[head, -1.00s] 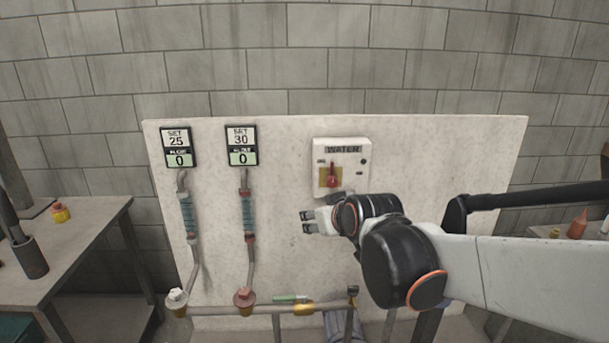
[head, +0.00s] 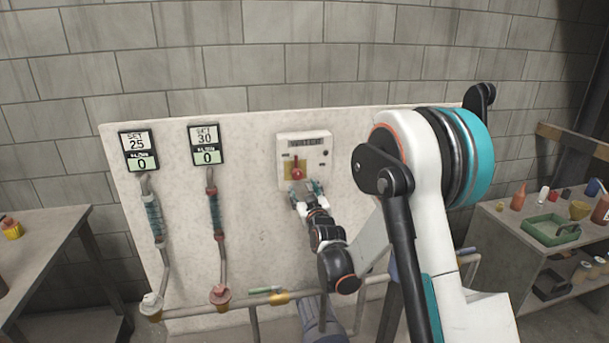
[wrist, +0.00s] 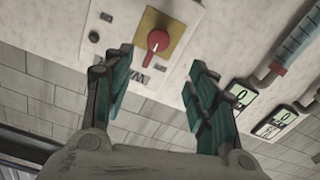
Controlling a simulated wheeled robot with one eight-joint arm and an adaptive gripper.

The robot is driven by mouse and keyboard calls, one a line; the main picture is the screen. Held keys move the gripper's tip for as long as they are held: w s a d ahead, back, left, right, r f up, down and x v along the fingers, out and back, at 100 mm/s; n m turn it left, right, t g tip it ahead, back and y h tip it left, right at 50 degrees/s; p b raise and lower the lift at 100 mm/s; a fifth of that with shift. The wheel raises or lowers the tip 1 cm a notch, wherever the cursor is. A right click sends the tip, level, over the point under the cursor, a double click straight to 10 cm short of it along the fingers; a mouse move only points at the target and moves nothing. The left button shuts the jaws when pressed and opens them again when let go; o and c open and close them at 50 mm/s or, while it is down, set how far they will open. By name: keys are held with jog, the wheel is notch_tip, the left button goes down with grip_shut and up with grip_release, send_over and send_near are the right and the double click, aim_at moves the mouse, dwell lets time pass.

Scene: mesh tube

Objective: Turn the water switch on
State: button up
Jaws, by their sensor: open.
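The water switch is a red knob (head: 297,173) on a yellow plate, set in a white box (head: 318,153) on the pale panel. In the wrist view the red knob (wrist: 157,41) lies between and beyond the two teal fingers. My gripper (head: 308,188) is just below the knob in the head view, pointing up at it. My gripper (wrist: 160,85) is open with nothing between its fingers, and I see no contact with the knob.
Two displays, set 25 (head: 140,150) and set 30 (head: 207,146), both read 0. Hoses and a pipe (head: 190,311) run below them. A table (head: 40,250) stands left; a shelf with a green tray (head: 551,230) stands right.

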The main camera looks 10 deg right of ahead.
aim_at(298, 176)
jog(key=w+b, duration=0.1)
jog(key=w, duration=0.3)
jog(key=w+b, duration=0.1)
jog(key=w, duration=0.3)
jog(key=w+b, duration=0.1)
jog(key=w, duration=0.3)
jog(key=shift+w+d+f+b, duration=0.25)
jog(key=shift+w+f+b, duration=0.1)
jog(key=shift+w+r, duration=0.1)
jog(key=shift+w, duration=0.55)
jog(key=shift+c, duration=0.4)
jog(key=c, duration=1)
